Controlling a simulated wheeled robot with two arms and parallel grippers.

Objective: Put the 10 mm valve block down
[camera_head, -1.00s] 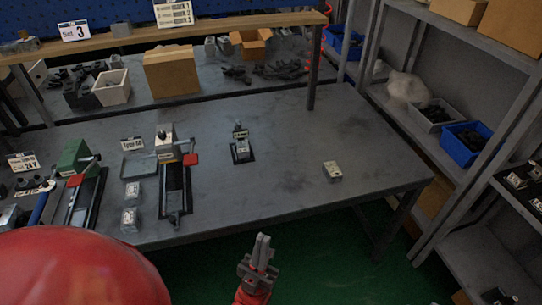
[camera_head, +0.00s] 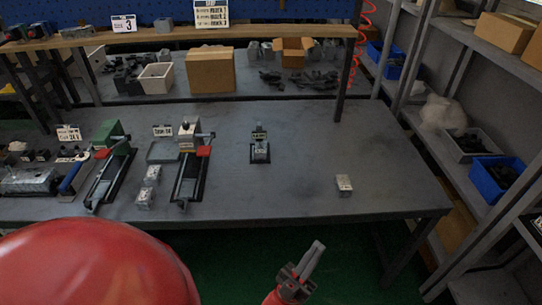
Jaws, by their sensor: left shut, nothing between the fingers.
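A small pale metal valve block (camera_head: 343,184) sits alone on the right part of the grey table (camera_head: 300,195). Two similar blocks, a front one (camera_head: 145,198) and a rear one (camera_head: 153,174), sit on the left part beside a vise. The size markings are too small to read, so I cannot tell which is the 10 mm block. My left gripper (camera_head: 317,246) is shut and empty, in front of the table's front edge, below and left of the lone block in the picture. My right gripper is not in view.
A vise with a red part (camera_head: 190,165), a green vise (camera_head: 112,150) and a small dark stand (camera_head: 260,148) are on the table. The table around the lone block is clear. Shelves with blue bins (camera_head: 495,178) stand at the right.

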